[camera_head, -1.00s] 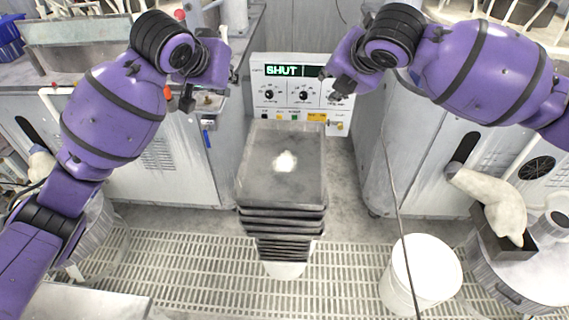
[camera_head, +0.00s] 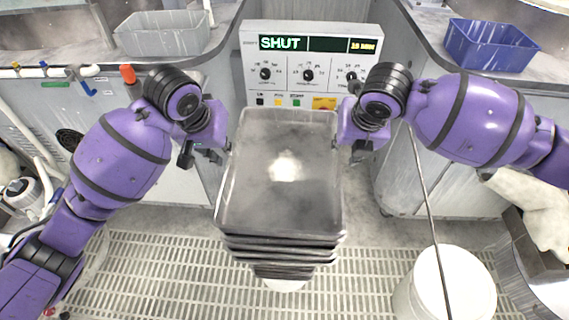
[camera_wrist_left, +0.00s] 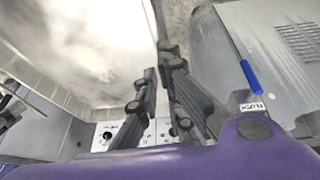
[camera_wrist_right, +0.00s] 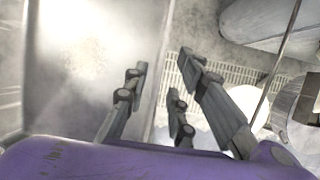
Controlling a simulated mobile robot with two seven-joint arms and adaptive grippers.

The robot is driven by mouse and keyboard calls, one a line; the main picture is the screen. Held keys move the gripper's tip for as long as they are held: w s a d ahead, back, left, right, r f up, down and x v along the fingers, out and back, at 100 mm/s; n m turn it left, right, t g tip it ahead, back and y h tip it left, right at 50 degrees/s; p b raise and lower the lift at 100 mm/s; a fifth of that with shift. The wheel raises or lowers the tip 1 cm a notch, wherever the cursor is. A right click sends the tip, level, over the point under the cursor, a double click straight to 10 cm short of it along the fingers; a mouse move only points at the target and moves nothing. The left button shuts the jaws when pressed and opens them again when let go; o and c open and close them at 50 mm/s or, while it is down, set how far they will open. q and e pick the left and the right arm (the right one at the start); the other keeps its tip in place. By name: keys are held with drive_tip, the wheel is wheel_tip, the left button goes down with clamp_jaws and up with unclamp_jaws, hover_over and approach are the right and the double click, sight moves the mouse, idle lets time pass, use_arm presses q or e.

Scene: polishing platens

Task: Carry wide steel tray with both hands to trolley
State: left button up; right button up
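The wide steel tray (camera_head: 262,205) is grey, shallow and rectangular, with a bright reflection in its middle. It lies on top of a stack of similar trays (camera_head: 280,252) in the centre of the head view. My left gripper (camera_head: 207,153) is at the tray's left edge near its far end, fingers apart. In the left wrist view its fingers (camera_wrist_left: 160,75) lie either side of the tray's edge. My right gripper (camera_head: 352,152) is at the opposite edge, also open, with its fingers (camera_wrist_right: 165,68) either side of the rim. Contact is unclear. No trolley is recognisable.
A control panel (camera_head: 310,70) reading SHUT stands just behind the tray. Benches flank it, with a grey bin (camera_head: 162,38) and a blue bin (camera_head: 490,45). A white bucket (camera_head: 450,285) stands on the right of the floor grating (camera_head: 160,275), with a thin rod in front.

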sight(232, 158)
use_arm(q)
drive_tip(key=shift+r, duration=0.15)
use_arm(e)
drive_tip(key=shift+r, duration=0.2)
use_arm(q)
drive_tip(key=shift+s, duration=0.1)
use_arm(e)
drive_tip(key=shift+s, duration=0.1)
